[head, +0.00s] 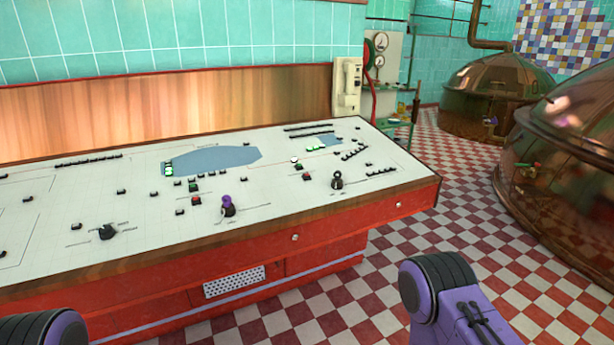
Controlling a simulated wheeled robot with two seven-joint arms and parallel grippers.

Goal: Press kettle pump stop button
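A white control panel (145,210) on a red desk fills the left and middle of the head view. Two small red buttons show on it: one near the middle (196,201), beside a purple-topped lever (228,206), and one further right (307,177), left of a black lever (337,181). A green button sits just behind each red one, at the middle (194,188) and at the right (298,166). The labels are too small to read, so I cannot tell which one is the kettle pump stop. Only purple links of my arms show at the bottom; neither gripper is in view.
The red desk front (335,245) stands between me and the panel. A cream telephone (347,86) hangs at the panel's far right corner. Copper kettles (490,90) stand at the right. The checkered floor (400,240) is clear right of the desk.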

